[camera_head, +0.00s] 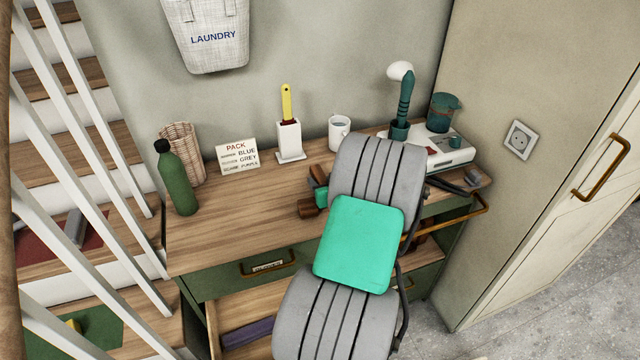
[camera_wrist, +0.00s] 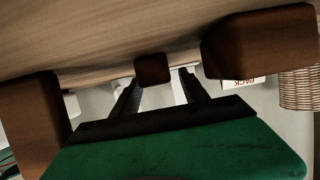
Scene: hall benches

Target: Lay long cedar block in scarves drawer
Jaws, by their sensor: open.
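My gripper (camera_wrist: 160,84) is open in the wrist view, its two dark fingers pointing away low over the bench top. A small brown block end (camera_wrist: 152,69) shows between the fingertips; I cannot tell whether they touch it. Larger brown blocks stand at the right (camera_wrist: 262,40) and left (camera_wrist: 30,110) of that view. In the head view, brown blocks (camera_head: 318,173) (camera_head: 307,208) show beside my arm, which hides the rest. I cannot tell which is the long cedar block. An open lower drawer (camera_head: 222,310) holds a purple-grey thing (camera_head: 248,332); no scarves label is readable.
The bench top (camera_head: 235,215) is clear at left front. Behind stand a green bottle (camera_head: 177,178), wicker basket (camera_head: 182,140), PACK sign (camera_head: 238,156), brush holder (camera_head: 289,140) and mug (camera_head: 339,132). An upper drawer (camera_head: 225,280) is shut. Another drawer with a brass handle (camera_head: 452,217) stands open at right.

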